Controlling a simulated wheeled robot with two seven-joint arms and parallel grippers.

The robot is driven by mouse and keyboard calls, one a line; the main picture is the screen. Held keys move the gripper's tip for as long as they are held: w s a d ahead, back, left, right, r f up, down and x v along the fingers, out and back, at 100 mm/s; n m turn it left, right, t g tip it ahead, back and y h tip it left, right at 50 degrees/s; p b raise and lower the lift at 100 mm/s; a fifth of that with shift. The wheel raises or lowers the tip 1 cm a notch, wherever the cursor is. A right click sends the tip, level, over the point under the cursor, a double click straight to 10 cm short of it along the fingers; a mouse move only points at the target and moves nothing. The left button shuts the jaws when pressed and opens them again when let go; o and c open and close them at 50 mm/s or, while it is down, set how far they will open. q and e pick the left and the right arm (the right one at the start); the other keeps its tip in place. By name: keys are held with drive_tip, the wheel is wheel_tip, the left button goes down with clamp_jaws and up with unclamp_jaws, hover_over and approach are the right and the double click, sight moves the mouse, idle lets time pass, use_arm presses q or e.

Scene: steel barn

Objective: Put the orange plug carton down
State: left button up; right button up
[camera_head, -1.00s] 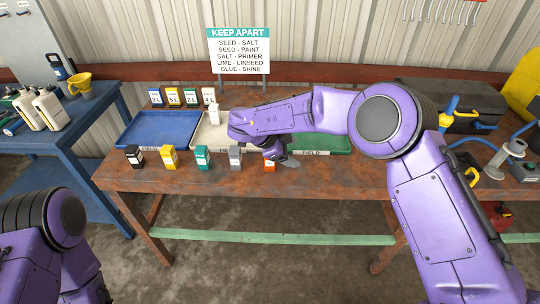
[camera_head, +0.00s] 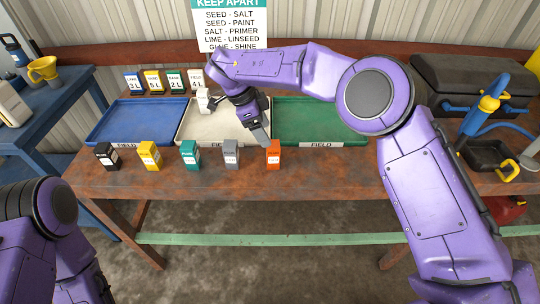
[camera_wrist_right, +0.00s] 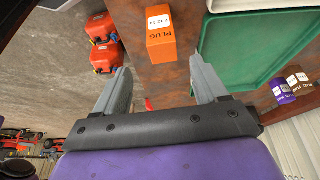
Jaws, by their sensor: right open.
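The orange plug carton (camera_head: 273,155) stands upright on the bare wooden bench near its front edge, in front of the green tray. In the right wrist view the orange plug carton (camera_wrist_right: 161,47) lies ahead of the fingertips, apart from them. My right gripper (camera_head: 254,120) is open and empty, above the white tray, behind and slightly left of the carton. Its two spread fingers (camera_wrist_right: 162,80) show in the right wrist view with nothing between them. My left arm shows at the lower left, but its gripper is out of view.
Black, yellow, teal and grey cartons (camera_head: 231,153) line the front edge left of the orange one. Behind them are blue (camera_head: 105,135), white (camera_head: 188,130) and green (camera_head: 340,135) trays.

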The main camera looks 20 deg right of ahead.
sight(275, 154)
drive_tip(key=p+x, duration=0.1)
drive_tip(key=x, duration=0.6)
drive_tip(key=p+x, duration=0.1)
drive_tip(key=x, duration=0.3)
drive_tip(key=shift+w+a+f+p, duration=0.1)
drive_tip(key=shift+w+a+p, duration=0.1)
drive_tip(key=shift+w+p, duration=0.15)
drive_tip(key=shift+d+f, duration=0.1)
drive_tip(key=shift+f, duration=0.2)
use_arm(q)
drive_tip(key=shift+w+r, duration=0.25)
drive_tip(key=shift+r, duration=0.65)
use_arm(e)
drive_tip(key=c, duration=1.2)
drive_tip(key=shift+o, duration=0.2)
drive_tip(key=shift+r, duration=0.15)
